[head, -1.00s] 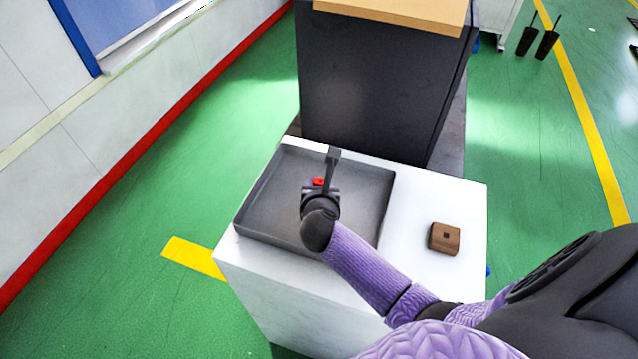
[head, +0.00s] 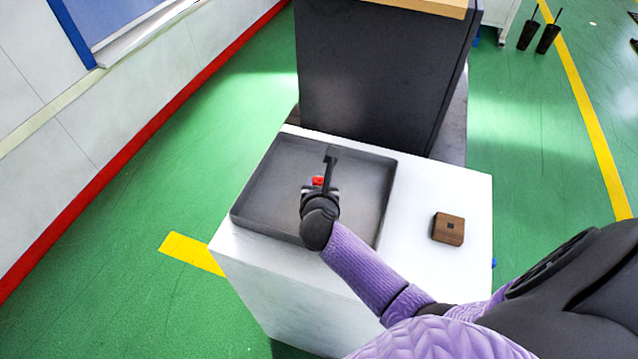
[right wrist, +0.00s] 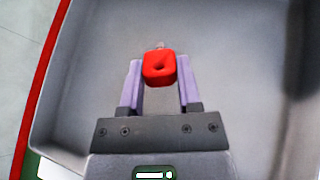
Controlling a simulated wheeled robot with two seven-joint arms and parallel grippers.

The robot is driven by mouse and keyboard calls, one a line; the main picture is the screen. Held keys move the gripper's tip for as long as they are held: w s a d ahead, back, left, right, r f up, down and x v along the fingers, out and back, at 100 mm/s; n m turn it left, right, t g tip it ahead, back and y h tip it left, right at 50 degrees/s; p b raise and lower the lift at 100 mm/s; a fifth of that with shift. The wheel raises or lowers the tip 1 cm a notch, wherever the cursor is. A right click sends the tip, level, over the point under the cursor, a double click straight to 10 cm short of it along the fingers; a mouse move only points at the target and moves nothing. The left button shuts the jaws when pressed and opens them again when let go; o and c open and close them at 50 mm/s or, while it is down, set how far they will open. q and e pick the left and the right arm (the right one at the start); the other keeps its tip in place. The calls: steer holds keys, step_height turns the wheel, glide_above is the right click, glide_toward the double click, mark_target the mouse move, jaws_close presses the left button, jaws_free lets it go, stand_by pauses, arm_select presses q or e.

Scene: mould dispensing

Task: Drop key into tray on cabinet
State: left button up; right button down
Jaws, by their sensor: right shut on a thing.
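The key with a red head (head: 317,181) is held in my right gripper (head: 326,170), over the grey tray (head: 368,195). The tray is shallow and square and lies on the white cabinet (head: 425,190). In the right wrist view, the red head (right wrist: 159,68) sits between the two fingers of the right gripper (right wrist: 160,78), which are shut on it. A short metal tip shows just past the head; the rest of the key is hidden. The tray floor (right wrist: 235,70) lies behind it and looks empty where visible. My left gripper is not in view.
A small brown wooden box (head: 448,229) stands on the cabinet top right of the tray. A tall dark cabinet (head: 380,80) stands directly behind. White cabinet top is free around the box. Green floor surrounds it.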

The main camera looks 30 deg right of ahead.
steer(key=shift+f+b, duration=0.5)
steer(key=shift+f, duration=0.2)
steer(key=shift+c, duration=1.1)
jaws_free()
steer(key=shift+s+a+r, duration=0.1)
steer(key=shift+s+r, duration=0.05)
steer(key=p+v, duration=0.3)
steer(key=v, duration=0.6)
steer(key=shift+s+a+r, duration=0.1)
steer(key=shift+s, duration=0.1)
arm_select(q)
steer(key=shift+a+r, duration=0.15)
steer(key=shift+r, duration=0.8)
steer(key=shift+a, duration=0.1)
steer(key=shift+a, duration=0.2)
